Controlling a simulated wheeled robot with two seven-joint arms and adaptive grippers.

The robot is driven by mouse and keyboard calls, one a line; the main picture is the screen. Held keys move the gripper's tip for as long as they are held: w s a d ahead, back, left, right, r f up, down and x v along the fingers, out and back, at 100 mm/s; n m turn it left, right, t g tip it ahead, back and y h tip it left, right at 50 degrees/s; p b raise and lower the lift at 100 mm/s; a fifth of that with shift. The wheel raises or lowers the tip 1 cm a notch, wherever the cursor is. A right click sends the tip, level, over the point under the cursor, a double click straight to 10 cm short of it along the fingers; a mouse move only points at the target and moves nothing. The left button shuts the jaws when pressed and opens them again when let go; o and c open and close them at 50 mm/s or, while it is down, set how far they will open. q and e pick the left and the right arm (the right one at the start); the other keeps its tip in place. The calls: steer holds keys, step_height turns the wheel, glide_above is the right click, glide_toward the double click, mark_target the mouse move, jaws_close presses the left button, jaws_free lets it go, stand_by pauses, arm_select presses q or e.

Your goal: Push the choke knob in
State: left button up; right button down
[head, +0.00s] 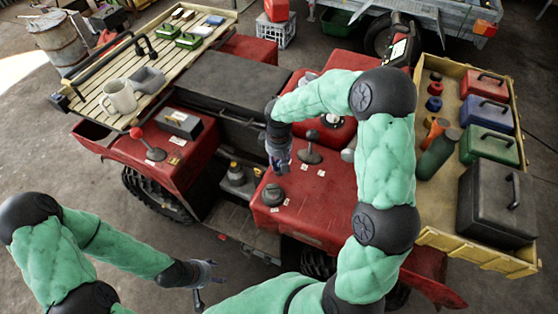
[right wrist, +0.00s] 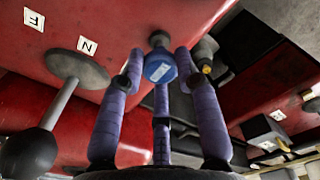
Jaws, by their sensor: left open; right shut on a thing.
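A blue round knob with a white label, which looks like the choke knob (right wrist: 160,68), sits between the fingertips of my right gripper (right wrist: 160,75) in the right wrist view. The fingers close around it from both sides, and its shaft is hidden. In the head view my right gripper (head: 279,160) reaches down over the red bodywork (head: 310,205), and its fingers hide the knob there. My left gripper (head: 205,275) is open and empty, low in front of the vehicle, apart from it.
A lever (head: 311,150) stands just right of my right gripper. A dark round cap (head: 273,195) is close below it, and a yellow-topped fitting (head: 235,174) is to its left. A wooden crate (head: 465,250) with toolboxes is at the right. A slatted rack (head: 96,100) holds a mug.

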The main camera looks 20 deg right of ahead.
mark_target(279, 163)
step_height(279, 163, down, 3)
steer(key=shift+r+b, duration=0.2)
steer(key=shift+b, duration=0.35)
steer(key=c, duration=0.9)
jaws_free()
steer(key=shift+o, duration=0.2)
steer(key=shift+r, duration=0.15)
step_height(279, 163, up, 12)
